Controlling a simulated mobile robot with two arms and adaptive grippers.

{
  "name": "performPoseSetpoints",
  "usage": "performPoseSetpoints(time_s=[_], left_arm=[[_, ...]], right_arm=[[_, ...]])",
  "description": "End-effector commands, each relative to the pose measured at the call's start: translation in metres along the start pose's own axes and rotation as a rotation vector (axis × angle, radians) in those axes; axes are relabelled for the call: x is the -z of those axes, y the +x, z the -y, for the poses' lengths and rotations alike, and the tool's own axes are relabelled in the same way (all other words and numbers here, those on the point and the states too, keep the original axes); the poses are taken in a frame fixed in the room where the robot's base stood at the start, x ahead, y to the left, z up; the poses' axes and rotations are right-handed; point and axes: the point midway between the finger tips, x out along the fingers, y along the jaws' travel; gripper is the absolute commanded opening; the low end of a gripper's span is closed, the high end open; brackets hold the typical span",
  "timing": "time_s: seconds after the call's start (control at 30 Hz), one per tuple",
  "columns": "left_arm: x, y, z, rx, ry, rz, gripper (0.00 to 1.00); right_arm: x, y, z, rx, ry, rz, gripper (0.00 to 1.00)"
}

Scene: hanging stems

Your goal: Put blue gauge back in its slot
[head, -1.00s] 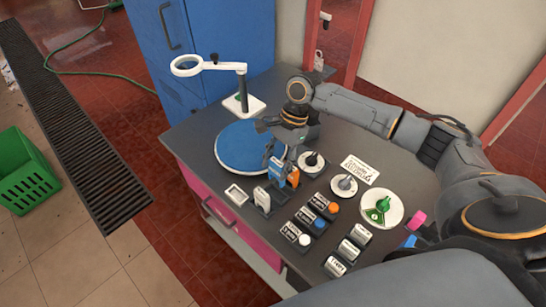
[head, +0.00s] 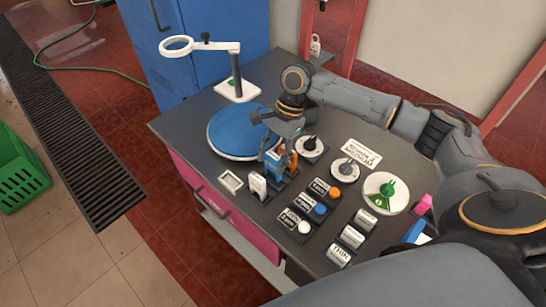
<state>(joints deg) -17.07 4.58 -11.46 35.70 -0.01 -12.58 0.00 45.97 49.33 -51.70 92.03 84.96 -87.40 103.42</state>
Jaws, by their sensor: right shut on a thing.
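My right gripper (head: 281,143) points down over the worktable, just beside the blue round mat. It is shut on the blue gauge (head: 273,159), which shows only in part between and below the fingers. An orange-marked gauge (head: 293,160) stands right beside the fingers. A white gauge (head: 258,185) stands upright in a dark holder to the front left. The gripper and the gauges hide the slot area under the blue gauge, so I cannot tell whether it touches the holder. My left gripper is not in view.
The blue round mat (head: 233,133) and a white magnifier stand (head: 237,88) are behind. Labelled blocks with coloured buttons (head: 309,206), dials (head: 345,170) and a green-handled round plate (head: 385,193) fill the right side.

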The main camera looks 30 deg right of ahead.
Motion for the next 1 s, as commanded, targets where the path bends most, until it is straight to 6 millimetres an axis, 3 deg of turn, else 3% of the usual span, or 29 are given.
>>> performPoseSetpoints(time_s=[0.2,1.0], left_arm=[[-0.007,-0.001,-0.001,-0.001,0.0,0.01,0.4],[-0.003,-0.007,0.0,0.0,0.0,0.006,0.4]], right_arm=[[0.0,-0.001,0.0,0.0,0.0,0.0,0.2],[0.007,0.018,0.001,0.0,0.0,0.0,0.2]])
